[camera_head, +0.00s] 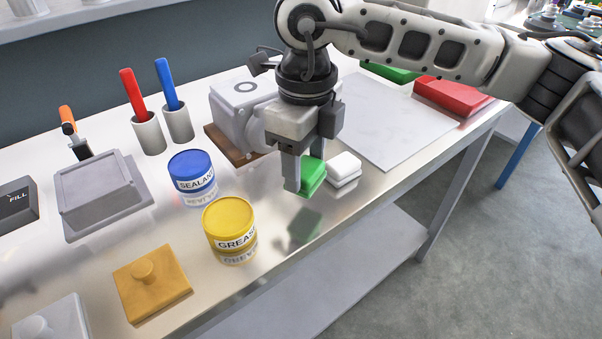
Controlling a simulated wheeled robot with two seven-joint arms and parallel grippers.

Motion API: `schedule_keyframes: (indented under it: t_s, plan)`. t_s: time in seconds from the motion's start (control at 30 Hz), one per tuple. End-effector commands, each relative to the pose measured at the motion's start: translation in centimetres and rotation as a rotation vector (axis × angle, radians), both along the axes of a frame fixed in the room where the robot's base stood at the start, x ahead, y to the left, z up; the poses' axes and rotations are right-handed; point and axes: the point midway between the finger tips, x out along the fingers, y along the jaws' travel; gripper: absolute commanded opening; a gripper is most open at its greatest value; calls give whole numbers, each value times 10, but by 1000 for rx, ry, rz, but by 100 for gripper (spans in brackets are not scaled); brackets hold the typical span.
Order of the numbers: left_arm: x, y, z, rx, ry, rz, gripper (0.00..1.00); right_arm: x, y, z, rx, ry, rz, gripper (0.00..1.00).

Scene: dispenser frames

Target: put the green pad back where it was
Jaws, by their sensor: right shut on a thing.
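The green pad (313,172) is a small green block near the front edge of the bench. My right gripper (298,182) points down and is shut on it, with one finger in front of the pad. The pad seems held a little above the bench top, with a dark green reflection below it. A white pad (344,167) lies just right of the green pad. My left gripper is not in view.
A grey machine on a brown base (216,142) stands behind the gripper. A blue sealant tin (191,172) and a yellow grease tin (229,226) stand to the left. A grey sheet (385,125), a red block (450,94) and another green block (392,72) lie to the right.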

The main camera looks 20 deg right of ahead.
Motion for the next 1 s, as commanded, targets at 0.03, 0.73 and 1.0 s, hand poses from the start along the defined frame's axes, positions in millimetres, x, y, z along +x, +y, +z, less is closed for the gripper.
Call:
schedule_keyframes:
  t_s: [0.03, 0.73, 1.0]
  plan:
    - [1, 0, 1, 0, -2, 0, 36, 2, 1, -2, 1, 1, 0, 32]
    - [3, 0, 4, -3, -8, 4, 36, 10, 3, -46, -1, -1, -1, 32]
    - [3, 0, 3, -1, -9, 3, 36, 10, 3, -47, -1, -1, -2, 76]
